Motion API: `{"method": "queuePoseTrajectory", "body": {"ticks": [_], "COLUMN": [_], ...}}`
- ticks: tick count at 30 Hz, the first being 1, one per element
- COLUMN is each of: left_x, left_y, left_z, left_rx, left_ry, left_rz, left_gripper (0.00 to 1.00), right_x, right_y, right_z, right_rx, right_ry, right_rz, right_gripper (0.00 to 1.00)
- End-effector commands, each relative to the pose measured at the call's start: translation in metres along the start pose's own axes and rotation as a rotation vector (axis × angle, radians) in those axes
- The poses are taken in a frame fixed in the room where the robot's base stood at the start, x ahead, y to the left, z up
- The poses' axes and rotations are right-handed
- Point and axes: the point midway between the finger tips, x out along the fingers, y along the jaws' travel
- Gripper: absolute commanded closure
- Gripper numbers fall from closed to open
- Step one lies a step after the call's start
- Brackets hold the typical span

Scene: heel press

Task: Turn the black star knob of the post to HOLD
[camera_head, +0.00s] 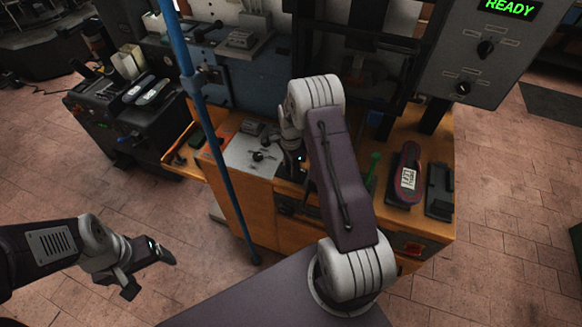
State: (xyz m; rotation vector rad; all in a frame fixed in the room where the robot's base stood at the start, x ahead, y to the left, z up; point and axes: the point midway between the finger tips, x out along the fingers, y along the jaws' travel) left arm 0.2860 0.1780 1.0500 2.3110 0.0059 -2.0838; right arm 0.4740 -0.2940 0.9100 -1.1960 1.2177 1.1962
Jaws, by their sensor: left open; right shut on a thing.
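My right arm reaches up over the bench, and its gripper (294,164) points down beside a pale metal plate (252,155) at the front of the press. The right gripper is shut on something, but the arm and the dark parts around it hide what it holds. I cannot make out the black star knob or a HOLD mark clearly. My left gripper (148,272) is open and empty above the brick floor at the lower left.
A blue pole (216,140) runs down left of the pale plate. A dark red shoe (396,190) with a white label lies on the right of the wooden bench (262,205), near a green-handled tool (373,163). A grey control box (510,55) shows READY.

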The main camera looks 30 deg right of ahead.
Motion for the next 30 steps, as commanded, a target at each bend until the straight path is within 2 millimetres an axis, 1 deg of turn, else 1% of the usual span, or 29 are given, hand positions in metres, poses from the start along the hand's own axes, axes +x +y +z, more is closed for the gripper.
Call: {"method": "queuePoseTrajectory", "body": {"ticks": [7, 22, 23, 24, 25, 30], "left_x": [0.0006, 0.0006, 0.0006, 0.0006, 0.0006, 0.0007], "left_y": [0.0000, 0.0000, 0.0000, 0.0000, 0.0000, 0.0000], "left_z": [0.0001, 0.0001, 0.0001, 0.0001, 0.0001, 0.0001], "left_rx": [0.000, 0.000, 0.000, 0.000, 0.000, 0.000], "left_ry": [0.000, 0.000, 0.000, 0.000, 0.000, 0.000], "left_rz": [0.000, 0.000, 0.000, 0.000, 0.000, 0.000], "left_gripper": [0.20, 0.20, 0.20, 0.20, 0.20, 0.20], "right_x": [-0.0007, -0.0008, -0.0008, -0.0008, -0.0008, -0.0005], "right_y": [-0.0008, -0.0009, -0.0009, -0.0009, -0.0008, -0.0004], "right_z": [-0.0005, -0.0005, -0.0005, -0.0005, -0.0005, -0.0003], "right_rx": [0.063, 0.078, 0.078, 0.078, 0.078, 0.077], "right_ry": [0.001, 0.001, 0.001, 0.001, 0.001, 0.000], "right_rz": [-0.002, -0.003, -0.003, -0.003, -0.003, -0.001], "right_gripper": [1.00, 1.00, 0.57, 0.46, 0.41, 0.41]}}
